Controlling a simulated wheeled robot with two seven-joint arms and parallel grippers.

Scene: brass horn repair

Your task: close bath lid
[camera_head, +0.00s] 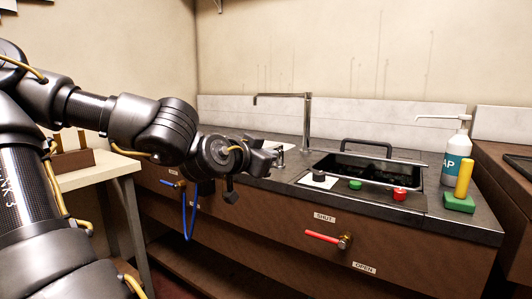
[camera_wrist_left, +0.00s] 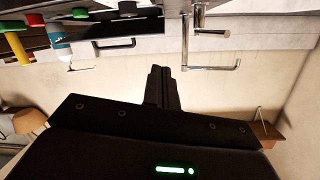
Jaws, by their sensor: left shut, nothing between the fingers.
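The bath (camera_head: 368,176) is set into the dark counter, and its dark inside shows. A black arched handle (camera_head: 366,143) stands at its back edge, above a thin pale rim that seems to be the raised lid; most of the lid panel is hard to make out. The handle also shows in the left wrist view (camera_wrist_left: 115,43), which is upside down. My left gripper (camera_head: 277,156) is left of the bath, above the counter by the sink, apart from the handle. Its fingers (camera_wrist_left: 162,75) are shut and empty. My right gripper is not in view.
A tall faucet (camera_head: 308,120) stands between my left gripper and the handle. Black, green and red knobs (camera_head: 399,194) line the bath's front. A soap bottle (camera_head: 456,155) and a green block with a yellow handle (camera_head: 460,198) stand right. A red-handled valve (camera_head: 322,237) is on the cabinet front.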

